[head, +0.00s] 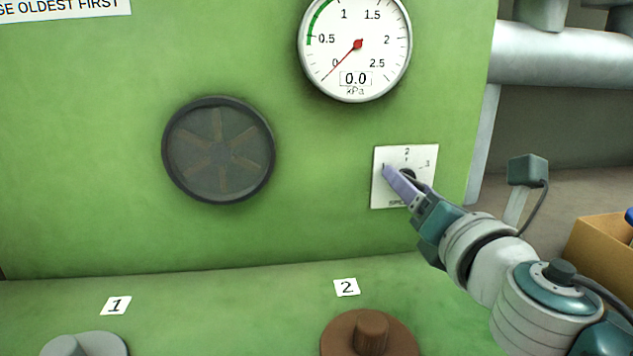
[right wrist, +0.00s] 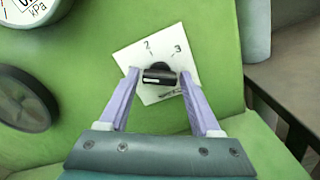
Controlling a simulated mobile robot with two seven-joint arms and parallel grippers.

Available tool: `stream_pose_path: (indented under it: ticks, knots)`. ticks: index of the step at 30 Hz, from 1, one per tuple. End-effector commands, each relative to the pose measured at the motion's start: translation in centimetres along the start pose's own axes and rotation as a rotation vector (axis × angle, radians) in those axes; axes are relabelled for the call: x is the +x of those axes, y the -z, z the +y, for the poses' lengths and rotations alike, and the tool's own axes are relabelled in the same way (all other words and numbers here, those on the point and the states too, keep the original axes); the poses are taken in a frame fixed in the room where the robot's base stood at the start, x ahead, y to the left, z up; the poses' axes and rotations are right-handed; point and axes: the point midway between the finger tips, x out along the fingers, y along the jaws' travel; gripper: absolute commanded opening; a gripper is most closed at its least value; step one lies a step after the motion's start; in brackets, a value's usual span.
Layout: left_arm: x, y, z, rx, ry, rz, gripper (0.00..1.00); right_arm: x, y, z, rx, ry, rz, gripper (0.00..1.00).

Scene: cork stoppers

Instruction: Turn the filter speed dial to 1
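The filter speed dial is a black knob (right wrist: 158,75) on a white plate (head: 425,190) on the green panel. In the right wrist view, 2 and 3 show above the knob; 1 is hidden there. The knob's white mark lies toward the left finger in that view. My right gripper (right wrist: 159,77) has its two lilac fingers on either side of the knob, with small gaps visible. In the head view the right gripper (head: 398,176) reaches the plate from the lower right, and its finger covers much of the knob. My left gripper is not in view.
A round gauge (head: 340,65) reading 0.0 kPa is above the plate. A dark round vent (head: 219,150) is to the left. A grey knob (head: 88,345) and a brown knob (head: 370,335) are below. A cardboard box (head: 600,250) stands at right.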

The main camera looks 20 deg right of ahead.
Motion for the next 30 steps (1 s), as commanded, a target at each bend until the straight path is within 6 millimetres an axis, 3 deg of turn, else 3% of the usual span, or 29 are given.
stream_pose_path:
  ticks: [4,14,30]
  knots:
    - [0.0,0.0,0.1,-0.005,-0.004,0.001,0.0,0.0,0.0,0.0,0.001,0.0,0.0,0.82]
    - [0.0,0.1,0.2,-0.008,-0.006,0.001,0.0,-0.5,0.0,0.0,0.003,-0.001,0.001,0.82]
    - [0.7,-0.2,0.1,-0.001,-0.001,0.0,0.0,-9.2,0.2,-0.1,0.003,0.001,0.002,0.82]
